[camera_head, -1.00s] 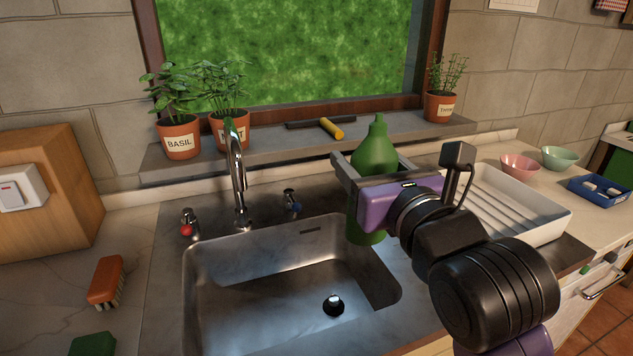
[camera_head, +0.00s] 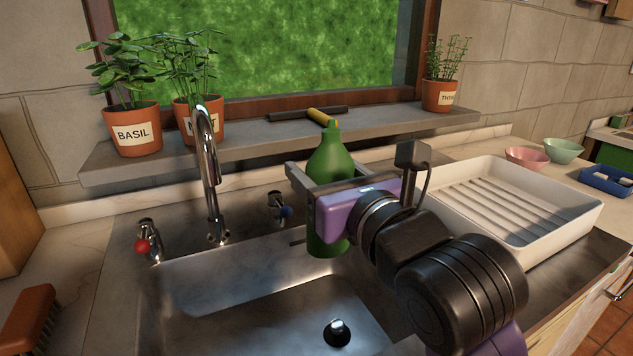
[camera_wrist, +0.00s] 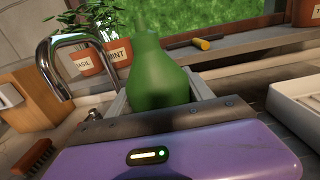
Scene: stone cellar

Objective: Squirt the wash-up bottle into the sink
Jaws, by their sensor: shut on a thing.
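The green wash-up bottle (camera_head: 331,164) is upright, with its nozzle pointing up. My gripper (camera_head: 312,190) is shut around its middle. In the head view the bottle is in front of the sill, at the back right of the sink, and its lower end overlaps the sink's edge. I cannot tell how far its base is above the steel. The bottle also fills the middle of the wrist view (camera_wrist: 157,75), where the gripper body hides its lower part. The steel sink (camera_head: 225,290) has a dark drain at the bottom.
A chrome tap (camera_head: 208,170) stands left of the bottle, with a red-marked handle (camera_head: 147,240) and a blue-marked handle (camera_head: 279,207). Potted herbs and a yellow-handled tool (camera_head: 321,117) are on the sill. A white drying tray (camera_head: 575,205) is at right. An orange brush (camera_head: 28,318) lies at left.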

